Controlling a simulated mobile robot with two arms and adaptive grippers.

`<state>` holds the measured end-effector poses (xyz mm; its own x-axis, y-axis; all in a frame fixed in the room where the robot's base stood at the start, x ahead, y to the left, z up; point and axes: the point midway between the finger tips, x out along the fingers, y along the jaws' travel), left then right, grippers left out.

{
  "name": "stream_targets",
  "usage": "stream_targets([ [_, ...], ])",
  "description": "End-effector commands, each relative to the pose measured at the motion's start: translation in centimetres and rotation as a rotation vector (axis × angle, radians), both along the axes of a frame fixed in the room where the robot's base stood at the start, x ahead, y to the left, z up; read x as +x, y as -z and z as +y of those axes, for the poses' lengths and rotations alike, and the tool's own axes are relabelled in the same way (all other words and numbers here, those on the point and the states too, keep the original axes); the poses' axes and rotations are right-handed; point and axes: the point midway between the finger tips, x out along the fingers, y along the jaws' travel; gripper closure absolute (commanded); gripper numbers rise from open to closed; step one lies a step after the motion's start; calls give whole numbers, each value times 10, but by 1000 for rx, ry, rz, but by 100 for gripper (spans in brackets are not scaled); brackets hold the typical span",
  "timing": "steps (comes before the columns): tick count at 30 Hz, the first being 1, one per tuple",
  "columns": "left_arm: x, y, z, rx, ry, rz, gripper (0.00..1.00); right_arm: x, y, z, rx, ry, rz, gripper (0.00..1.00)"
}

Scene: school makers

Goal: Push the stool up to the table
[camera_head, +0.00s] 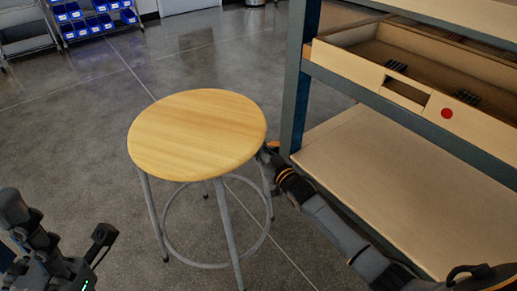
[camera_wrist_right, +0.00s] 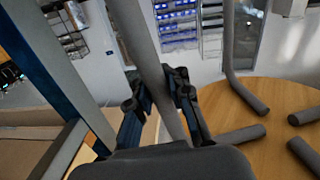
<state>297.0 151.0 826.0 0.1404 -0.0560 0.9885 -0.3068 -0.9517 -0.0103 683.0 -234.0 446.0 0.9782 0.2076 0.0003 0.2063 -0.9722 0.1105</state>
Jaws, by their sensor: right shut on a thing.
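The stool (camera_head: 197,131) has a round wooden seat, grey metal legs and a ring footrest. It stands upright on the floor, left of the table. The table (camera_head: 421,101) is a wooden bench with blue-grey posts, on the right. A floor gap shows between seat and near post. My right gripper (camera_head: 268,152) is at the stool's right side, just below the seat rim. In the right wrist view, its fingers (camera_wrist_right: 165,88) are closed around a grey stool leg (camera_wrist_right: 147,45); the seat's underside (camera_wrist_right: 270,105) shows beside it. My left gripper (camera_head: 25,212) is at lower left, apart from the stool; its fingertips are unclear.
The table has an upper tray (camera_head: 395,75) with a red dot and a lower wooden shelf (camera_head: 400,180). A rack with blue bins (camera_head: 95,20) stands at the back left. The grey floor (camera_head: 80,130) left of and behind the stool is clear.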

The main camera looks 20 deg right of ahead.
Motion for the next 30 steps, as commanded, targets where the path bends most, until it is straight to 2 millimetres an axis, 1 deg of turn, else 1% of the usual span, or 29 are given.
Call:
stream_targets([
  [10, 0, 3, 0, -1, 0, 11, 60, 1, 0, 0, 5, 1, 1, 100],
  [11, 1, 3, 0, -1, 0, 12, 60, 1, 0, 0, 5, 1, 1, 84],
  [12, 1, 3, 0, -1, 0, 12, 60, 1, 0, 0, 6, 1, 1, 76],
  [14, 1, 3, 0, -1, 0, 12, 60, 1, 0, 0, 5, 1, 1, 64],
  [15, 0, 3, 0, -1, 0, 12, 60, 1, 0, 0, 4, 1, 1, 56],
  [25, -1, 0, 0, 5, 1, -2, 60, -1, 1, 0, 2, 0, 2, 55],
  [28, -1, 1, 0, 4, 1, 0, 60, -9, 2, -2, 1, 1, 3, 55],
  [30, -1, 1, 0, 3, 1, 1, 60, -19, 3, -4, 1, 0, 4, 55],
])
